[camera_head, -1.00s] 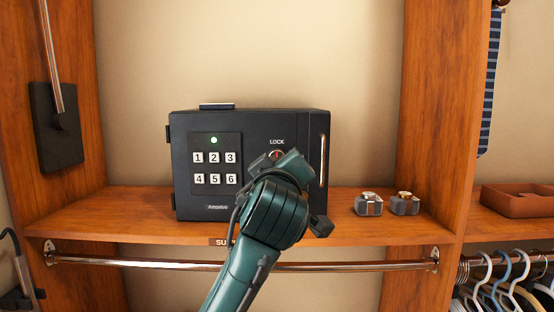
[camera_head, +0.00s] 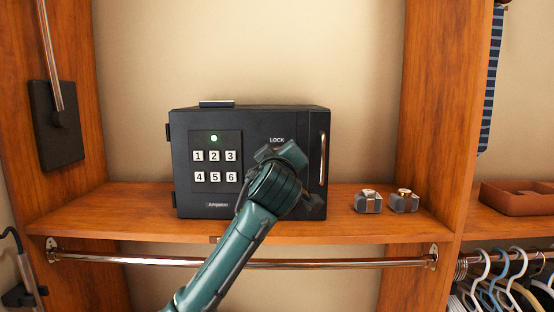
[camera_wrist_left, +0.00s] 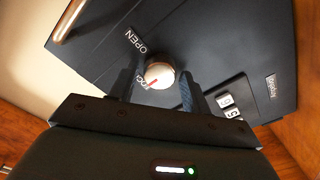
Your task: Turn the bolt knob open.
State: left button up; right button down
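A black safe (camera_head: 205,125) stands on the wooden shelf, with a green light lit above its number keys. In the left wrist view, its round silver bolt knob (camera_wrist_left: 159,75) has a red mark turned towards the partly covered LOCK label; the OPEN label (camera_wrist_left: 136,41) is further up. My left gripper (camera_wrist_left: 160,88) is open, with one finger on each side of the knob and small gaps visible. In the head view my left gripper (camera_head: 277,151) is in front of the safe under the word LOCK and hides the knob. My right gripper is not in view.
The safe's vertical handle (camera_head: 322,159) is just right of my gripper. Two small grey boxes with watches (camera_head: 368,201) stand to the right on the shelf (camera_head: 335,226). A metal rail (camera_head: 300,264) runs below the shelf.

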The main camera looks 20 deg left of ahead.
pick_arm(q)
jog(key=c, duration=0.7)
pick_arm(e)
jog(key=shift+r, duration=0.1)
